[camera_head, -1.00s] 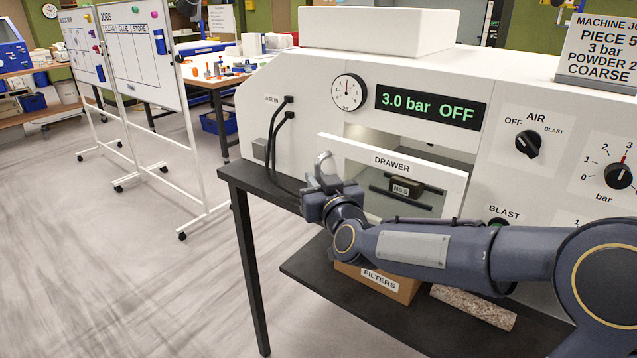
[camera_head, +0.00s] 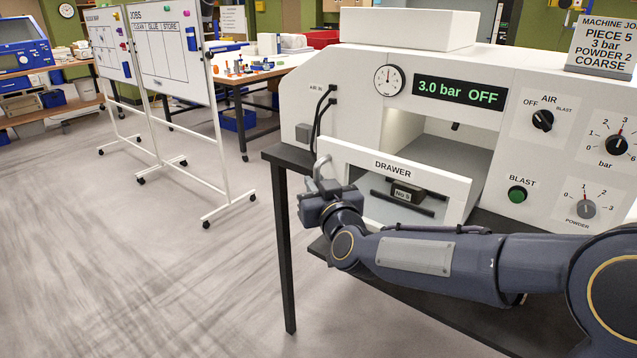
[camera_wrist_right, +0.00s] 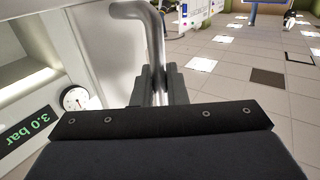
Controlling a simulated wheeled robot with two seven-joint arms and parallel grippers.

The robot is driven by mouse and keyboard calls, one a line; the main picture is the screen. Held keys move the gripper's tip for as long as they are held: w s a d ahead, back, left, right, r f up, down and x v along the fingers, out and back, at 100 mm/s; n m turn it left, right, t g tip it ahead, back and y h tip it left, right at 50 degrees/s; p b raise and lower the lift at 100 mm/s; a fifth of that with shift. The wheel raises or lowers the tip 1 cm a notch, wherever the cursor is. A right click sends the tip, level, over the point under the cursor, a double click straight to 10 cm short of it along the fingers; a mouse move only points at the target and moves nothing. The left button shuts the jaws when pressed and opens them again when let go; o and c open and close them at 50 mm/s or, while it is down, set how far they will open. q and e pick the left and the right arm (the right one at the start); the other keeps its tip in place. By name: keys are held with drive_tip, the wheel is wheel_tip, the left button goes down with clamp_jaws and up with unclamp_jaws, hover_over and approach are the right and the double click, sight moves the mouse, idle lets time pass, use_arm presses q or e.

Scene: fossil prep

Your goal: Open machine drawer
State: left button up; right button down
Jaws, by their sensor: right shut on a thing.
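The white machine (camera_head: 300,108) fills the right half of the head view. Its drawer (camera_head: 440,178), with a front labelled DRAWER, stands pulled out from the opening. A dark block marked No 5 (camera_head: 402,194) shows just behind the bar of the front. My right gripper (camera_head: 322,188) is at the left end of the drawer front, shut on the curved metal handle (camera_head: 320,165). In the right wrist view the handle (camera_wrist_right: 155,40) runs down between the two fingers (camera_wrist_right: 160,85). My left gripper is in neither view.
The machine stands on a dark table (camera_head: 285,155) with black legs. A pressure gauge (camera_head: 388,80) and a display (camera_head: 458,92) reading 3.0 bar OFF sit above the drawer. Wheeled whiteboards (camera_head: 165,60) stand at the left, with open floor in front.

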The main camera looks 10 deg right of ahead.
idle(0.3)
drive_tip(key=c, duration=1.8)
unclamp_jaws()
drive_tip(key=s, duration=0.8)
drive_tip(key=shift+d, duration=0.25)
drive_tip(key=s+d+f+m+g+y+p, duration=0.1)
drive_tip(key=s+f+g, duration=0.3)
drive_tip(key=s, duration=0.5)
drive_tip(key=s+d+f+g+p, duration=0.1)
drive_tip(key=s+f+g, duration=0.3)
drive_tip(key=s, duration=0.4)
drive_tip(key=s+d+f+m+g+y+p, duration=0.1)
drive_tip(key=s+d+f+g, duration=0.2)
drive_tip(key=s, duration=0.6)
drive_tip(key=shift+s+f+m+g+y, duration=0.15)
drive_tip(key=shift+s+f+g, duration=0.05)
drive_tip(key=shift+f+g, duration=0.2)
drive_tip(key=shift+s+f+m+g+y, duration=0.15)
drive_tip(key=shift+f+g, duration=0.15)
drive_tip(key=shift+f, duration=0.2)
